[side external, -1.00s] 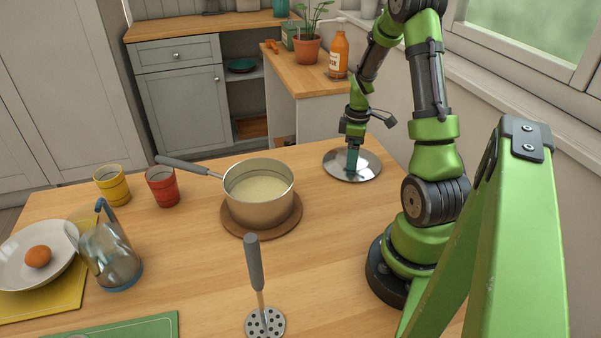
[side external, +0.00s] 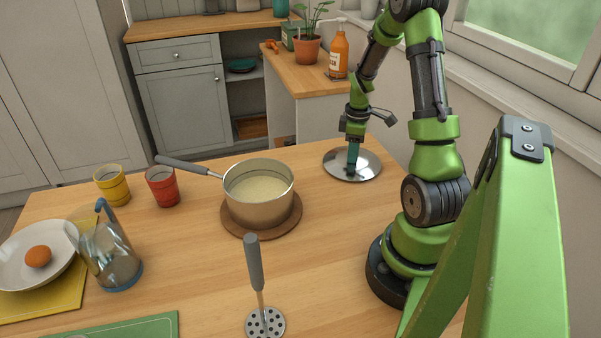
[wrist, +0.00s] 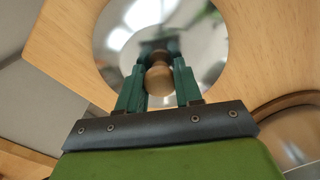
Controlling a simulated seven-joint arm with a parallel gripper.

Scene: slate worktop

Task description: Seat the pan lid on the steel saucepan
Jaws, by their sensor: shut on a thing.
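The steel saucepan (side external: 258,205) stands upright on a round wooden trivet (side external: 233,228) near the middle of the table, open at the top, with pale contents inside. Its grey handle points to the back left. The shiny pan lid (side external: 366,168) lies on the table to the right of the pan, near the back edge. My gripper (side external: 352,168) is over the lid, pointing down. In the wrist view my gripper (wrist: 159,80) is shut on the round wooden knob (wrist: 158,82) of the lid (wrist: 205,50). I see no clear gap under the lid.
A masher (side external: 256,275) stands in front of the pan. A red cup (side external: 162,190), a yellow cup (side external: 112,190), a glass jug (side external: 108,258) and a plate (side external: 22,270) with an egg are to the left. The tabletop between lid and pan is clear.

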